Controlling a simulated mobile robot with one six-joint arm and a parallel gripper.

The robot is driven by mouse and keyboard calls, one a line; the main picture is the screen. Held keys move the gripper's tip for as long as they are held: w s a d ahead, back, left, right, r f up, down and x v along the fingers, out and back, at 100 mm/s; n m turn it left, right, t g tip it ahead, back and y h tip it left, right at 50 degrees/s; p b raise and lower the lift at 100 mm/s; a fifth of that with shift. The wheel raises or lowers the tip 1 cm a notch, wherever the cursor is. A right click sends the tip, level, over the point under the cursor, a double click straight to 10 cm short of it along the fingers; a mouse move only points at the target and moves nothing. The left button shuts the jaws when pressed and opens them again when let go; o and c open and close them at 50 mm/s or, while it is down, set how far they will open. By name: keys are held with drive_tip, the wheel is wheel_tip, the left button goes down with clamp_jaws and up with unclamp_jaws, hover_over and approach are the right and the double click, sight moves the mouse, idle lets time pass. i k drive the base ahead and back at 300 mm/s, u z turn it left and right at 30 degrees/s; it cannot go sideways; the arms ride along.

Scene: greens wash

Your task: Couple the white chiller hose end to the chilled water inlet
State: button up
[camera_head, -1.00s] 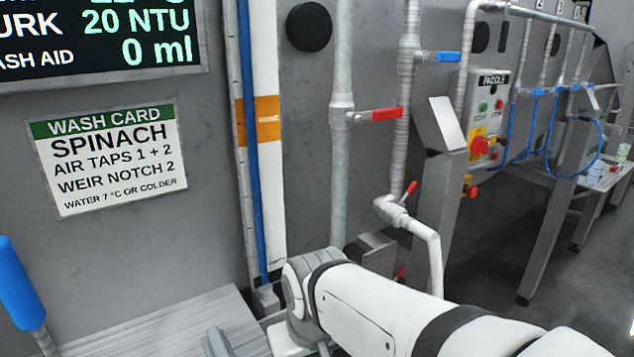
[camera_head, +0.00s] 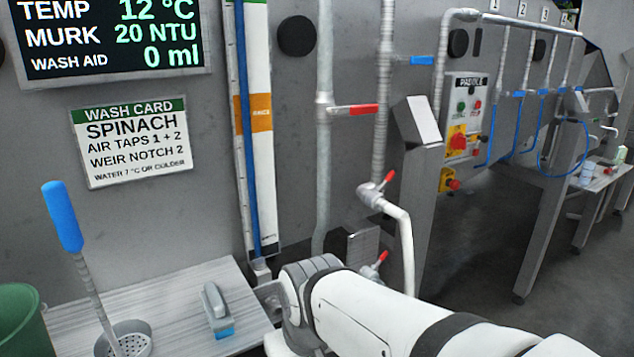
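No loose white hose end can be made out for certain. A white bent pipe (camera_head: 406,235) comes off a red-handled valve (camera_head: 377,190) and drops behind my arm; I cannot tell whether it is the chiller hose. A second, lower red-handled valve (camera_head: 374,266) sits beside a grey box (camera_head: 351,243), partly hidden by my arm. No label reading chilled water inlet is visible. My white arm crosses the bottom of the head view from the right, its grey joint over the counter edge.
A grey counter (camera_head: 185,290) holds a brush (camera_head: 215,305), a blue-handled tool in a perforated holder (camera_head: 133,340) and a green bucket (camera_head: 20,320). A screen (camera_head: 110,35) reads 12 °C. A paddle control box (camera_head: 462,115) is to the right, with open floor beyond.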

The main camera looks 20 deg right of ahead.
sight(390, 176)
drive_tip(key=k, duration=1.1)
drive_tip(key=z, duration=0.4)
drive_tip(key=i, duration=1)
